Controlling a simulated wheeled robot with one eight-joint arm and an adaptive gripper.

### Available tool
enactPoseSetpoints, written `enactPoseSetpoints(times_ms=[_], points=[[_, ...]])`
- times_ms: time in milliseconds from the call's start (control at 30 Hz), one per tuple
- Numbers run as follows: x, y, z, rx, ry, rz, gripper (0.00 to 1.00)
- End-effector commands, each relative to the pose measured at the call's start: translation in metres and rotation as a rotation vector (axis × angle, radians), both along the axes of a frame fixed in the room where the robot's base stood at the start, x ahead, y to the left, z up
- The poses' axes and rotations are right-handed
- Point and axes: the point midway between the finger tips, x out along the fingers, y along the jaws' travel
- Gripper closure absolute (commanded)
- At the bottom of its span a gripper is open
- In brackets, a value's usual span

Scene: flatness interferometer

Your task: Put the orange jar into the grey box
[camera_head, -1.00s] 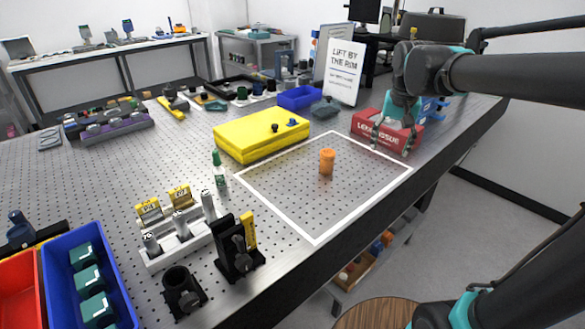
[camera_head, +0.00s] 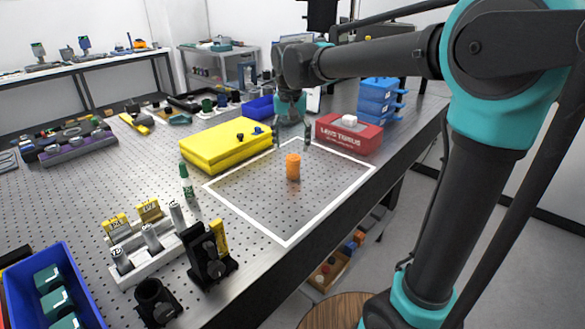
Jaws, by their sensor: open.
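The orange jar (camera_head: 292,166) stands upright on the perforated metal table, inside a white outlined rectangle. My gripper (camera_head: 292,138) points down with its fingers spread, empty, above and a little beyond the jar in the picture. It does not appear to touch the jar. I cannot make out the grey box now; a small grey-blue open container seen earlier beyond the outlined area seems hidden behind my gripper.
A yellow case (camera_head: 225,147) lies left of the outlined area. A blue tray (camera_head: 259,107) is behind. A green-capped bottle (camera_head: 187,184) stands at left. The outlined area around the jar is clear.

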Motion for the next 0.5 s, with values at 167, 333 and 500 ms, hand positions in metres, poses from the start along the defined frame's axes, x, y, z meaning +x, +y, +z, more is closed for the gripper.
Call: enactPoseSetpoints(times_ms=[167, 333, 500], points=[[0.002, 0.000, -0.017, 0.000, 0.000, 0.000, 0.36], [0.005, -0.001, -0.028, 0.000, 0.000, -0.001, 0.36], [0.010, -0.004, -0.052, 0.000, 0.000, -0.002, 0.36]])
